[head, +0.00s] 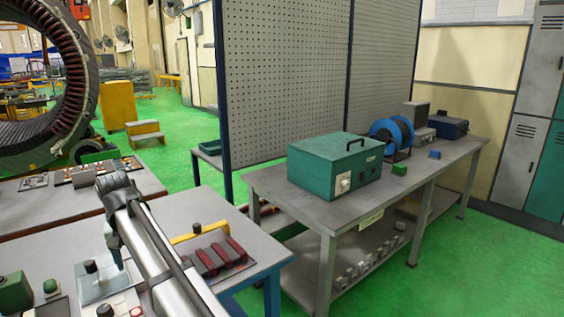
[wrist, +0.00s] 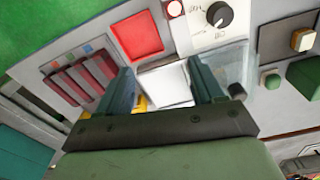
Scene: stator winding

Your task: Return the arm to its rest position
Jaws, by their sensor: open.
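My gripper (wrist: 163,82) shows in the wrist view with its two dark green fingers spread apart. Between them is a pale square patch (wrist: 168,86) on the worktop, and nothing is held. A bit of yellow (wrist: 140,104) shows beside the left finger, partly hidden by it. In the head view my arm (head: 150,235) reaches from the bottom edge up over the workbench, tilted to the left. The fingers cannot be made out there.
The near workbench (head: 245,252) carries dark red bars (head: 222,257), a yellow bar (head: 198,233) and a green box (head: 15,290). A grey table (head: 300,208) with a green case (head: 335,165) stands right. A perforated panel (head: 285,70) rises behind. Green floor (head: 185,170) lies clear.

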